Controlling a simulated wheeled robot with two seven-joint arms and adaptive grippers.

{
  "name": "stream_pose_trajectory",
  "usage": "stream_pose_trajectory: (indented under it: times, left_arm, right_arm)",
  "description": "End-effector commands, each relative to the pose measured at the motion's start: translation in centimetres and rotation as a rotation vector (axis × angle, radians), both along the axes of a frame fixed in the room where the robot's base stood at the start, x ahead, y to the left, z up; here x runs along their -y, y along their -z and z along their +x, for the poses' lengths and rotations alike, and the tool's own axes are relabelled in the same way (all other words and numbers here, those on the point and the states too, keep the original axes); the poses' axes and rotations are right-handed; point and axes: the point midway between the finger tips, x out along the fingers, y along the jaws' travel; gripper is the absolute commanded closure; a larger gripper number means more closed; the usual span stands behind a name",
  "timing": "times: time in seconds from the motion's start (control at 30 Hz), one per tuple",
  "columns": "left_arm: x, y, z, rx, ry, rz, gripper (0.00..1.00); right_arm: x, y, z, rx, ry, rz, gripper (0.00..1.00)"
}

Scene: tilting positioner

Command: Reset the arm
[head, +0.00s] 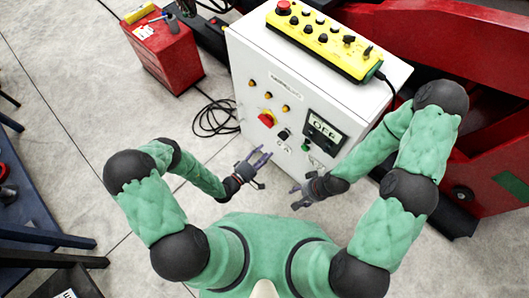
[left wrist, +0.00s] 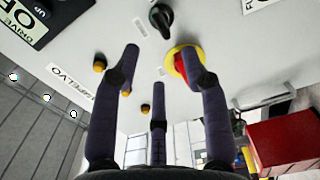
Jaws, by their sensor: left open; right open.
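A white control cabinet (head: 250,75) stands in front of me. Its face carries a red and yellow rotary switch (head: 267,118), a dark knob (head: 284,134) and a display reading OFF (head: 324,130). My left gripper (head: 260,160) is open and empty, low before the cabinet face. In the left wrist view its fingers (left wrist: 160,70) are spread, with one fingertip overlapping the red and yellow switch (left wrist: 180,68); contact cannot be told. My right gripper (head: 297,195) is open and empty, lower right of the left one.
A yellow control box (head: 318,40) with a red button lies on the cabinet top. A red cart (head: 165,50) stands at the back left, with a black cable (head: 212,118) on the floor. Large red machinery (head: 450,45) fills the right.

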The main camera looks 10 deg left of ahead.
Motion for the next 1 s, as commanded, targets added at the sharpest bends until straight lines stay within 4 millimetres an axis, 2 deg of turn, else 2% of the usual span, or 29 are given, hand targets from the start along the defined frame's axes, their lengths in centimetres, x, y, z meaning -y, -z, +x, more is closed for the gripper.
stream_pose_trajectory:
  times: [0.37, 0.47, 0.53, 0.67, 0.8, 0.9, 1.0]
  left_arm:
    - [0.0, 0.0, 0.0, -0.001, 0.002, -0.001, 0.55]
    - [0.9, 0.0, -0.3, -0.026, 0.049, -0.014, 0.55]
    - [2.3, 0.0, -1.2, -0.079, 0.137, -0.036, 0.55]
    - [6.1, 0.0, -5.1, -0.263, 0.402, -0.067, 0.55]
    - [8.2, 0.2, -11.3, -0.515, 0.697, -0.006, 0.55]
    - [7.8, 0.4, -15.6, -0.680, 0.852, 0.104, 0.55]
    - [6.1, 0.7, -19.1, -0.819, 0.955, 0.258, 0.55]
  right_arm:
    - [0.0, 0.0, 0.0, 0.000, 0.000, 0.000, 0.43]
    - [0.0, 0.0, 0.0, 0.000, 0.000, 0.000, 0.43]
    - [0.0, 0.0, 0.0, 0.000, 0.000, 0.000, 0.43]
    - [0.0, 0.0, 0.0, 0.000, 0.000, 0.000, 0.43]
    - [0.0, 0.0, 0.0, 0.000, 0.000, 0.000, 0.43]
    - [0.0, 0.0, 0.0, 0.000, 0.000, 0.000, 0.43]
    - [0.0, 0.0, 0.0, 0.000, 0.000, 0.000, 0.43]
